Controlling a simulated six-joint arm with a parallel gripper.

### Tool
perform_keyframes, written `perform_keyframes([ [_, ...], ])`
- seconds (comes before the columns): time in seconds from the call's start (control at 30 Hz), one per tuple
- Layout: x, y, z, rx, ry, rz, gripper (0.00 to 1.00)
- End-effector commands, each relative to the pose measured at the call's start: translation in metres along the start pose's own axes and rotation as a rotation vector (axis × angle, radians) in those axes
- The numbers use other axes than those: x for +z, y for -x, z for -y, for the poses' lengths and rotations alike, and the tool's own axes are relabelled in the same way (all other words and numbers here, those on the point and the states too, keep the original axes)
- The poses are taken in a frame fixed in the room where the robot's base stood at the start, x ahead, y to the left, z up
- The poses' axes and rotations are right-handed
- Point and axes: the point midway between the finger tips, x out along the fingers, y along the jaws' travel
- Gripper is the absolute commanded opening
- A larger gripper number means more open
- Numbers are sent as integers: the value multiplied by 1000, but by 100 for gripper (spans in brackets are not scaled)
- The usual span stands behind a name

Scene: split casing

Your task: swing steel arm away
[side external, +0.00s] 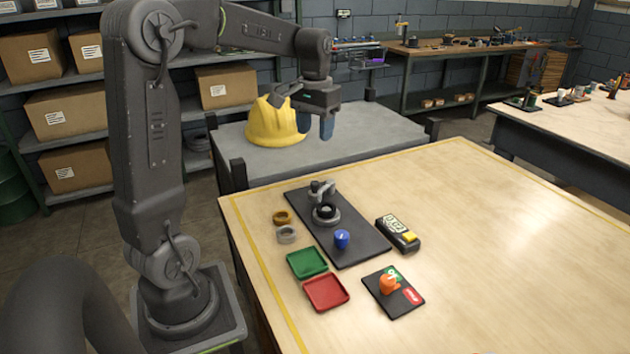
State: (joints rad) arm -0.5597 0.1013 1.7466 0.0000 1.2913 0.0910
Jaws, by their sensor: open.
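A small steel arm (321,188) sits at the far part of a dark base plate (359,222). It appears to reach over a round grey casing (326,215) with a dark centre. My gripper (315,127) hangs in the air above and behind the plate, with its blue fingers apart and nothing between them. It is well clear of the steel arm. The exact pose of the steel arm is too small to tell.
A blue knob (342,239) stands on the plate. Brass (282,217) and grey (287,235) rings, green (306,262) and red (326,292) trays, a black-and-yellow device (398,234) and a dark panel with an orange knob (390,285) surround it. A yellow helmet (272,124) lies behind. The table's right is clear.

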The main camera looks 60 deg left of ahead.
Motion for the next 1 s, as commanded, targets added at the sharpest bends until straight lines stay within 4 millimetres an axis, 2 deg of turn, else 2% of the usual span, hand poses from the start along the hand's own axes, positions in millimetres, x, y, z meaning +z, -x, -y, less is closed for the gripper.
perform_keyframes([
  [0.17,-1,-15,2,1,3,7,51],
  [0.5,0,-83,1,1,3,8,51],
  [0.7,0,-117,1,0,4,5,51],
  [0.83,-1,-130,1,0,4,3,51],
  [1.0,-1,-137,1,0,4,1,51],
])
